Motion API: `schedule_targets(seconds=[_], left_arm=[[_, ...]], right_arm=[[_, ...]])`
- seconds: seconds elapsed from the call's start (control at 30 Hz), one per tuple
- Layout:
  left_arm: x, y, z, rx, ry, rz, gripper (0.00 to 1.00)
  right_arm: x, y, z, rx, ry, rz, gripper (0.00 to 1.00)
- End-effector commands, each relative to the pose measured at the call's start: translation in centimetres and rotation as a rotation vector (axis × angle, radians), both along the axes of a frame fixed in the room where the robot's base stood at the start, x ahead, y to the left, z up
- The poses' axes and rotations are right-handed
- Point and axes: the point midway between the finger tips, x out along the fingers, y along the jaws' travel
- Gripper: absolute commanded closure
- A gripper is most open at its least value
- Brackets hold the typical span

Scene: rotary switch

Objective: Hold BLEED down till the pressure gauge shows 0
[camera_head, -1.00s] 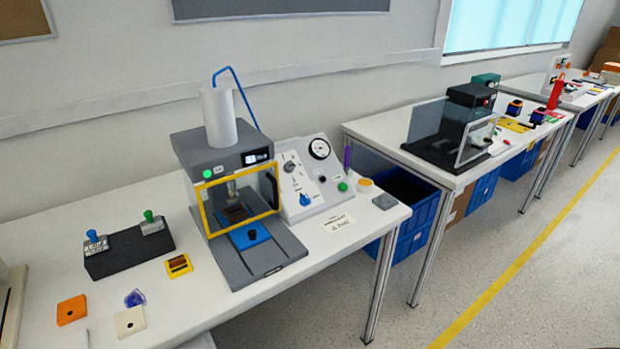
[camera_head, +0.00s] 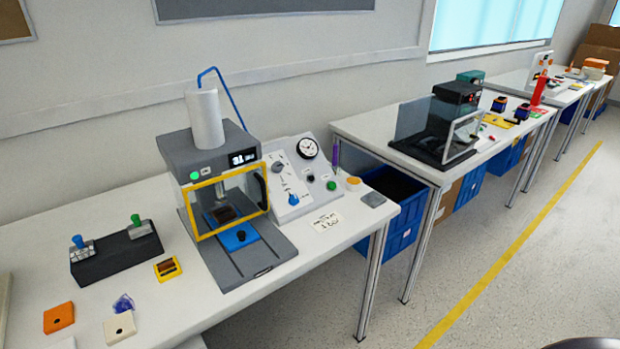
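A sloped grey control panel (camera_head: 275,174) stands on the near table, right of the press. It carries a round white pressure gauge (camera_head: 307,148) with a dark rim at its top right. The needle and numbers are too small to read. A black button (camera_head: 310,178) and a green button (camera_head: 331,186) sit below the gauge, and a blue knob (camera_head: 293,199) is at the panel's lower middle. The labels are too small to read, so I cannot tell which control is BLEED. Neither gripper is in view.
A grey press (camera_head: 215,158) with a yellow-framed guard stands left of the panel. A black box with blue and green levers (camera_head: 116,254) is further left. A purple pen-like item (camera_head: 336,157) stands by the panel's right side. A white label card (camera_head: 327,222) lies in front.

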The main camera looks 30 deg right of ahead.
Motion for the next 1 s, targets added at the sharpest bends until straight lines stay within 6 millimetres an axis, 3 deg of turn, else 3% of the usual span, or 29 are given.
schedule_targets(seconds=[0.33, 0.7, 1.0], left_arm=[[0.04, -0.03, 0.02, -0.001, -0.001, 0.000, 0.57], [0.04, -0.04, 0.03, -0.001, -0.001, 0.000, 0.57], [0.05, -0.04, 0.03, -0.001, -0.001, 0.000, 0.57]], right_arm=[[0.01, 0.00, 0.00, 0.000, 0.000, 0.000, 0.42], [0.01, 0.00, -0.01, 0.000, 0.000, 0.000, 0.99], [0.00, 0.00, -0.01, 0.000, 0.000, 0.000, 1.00]])
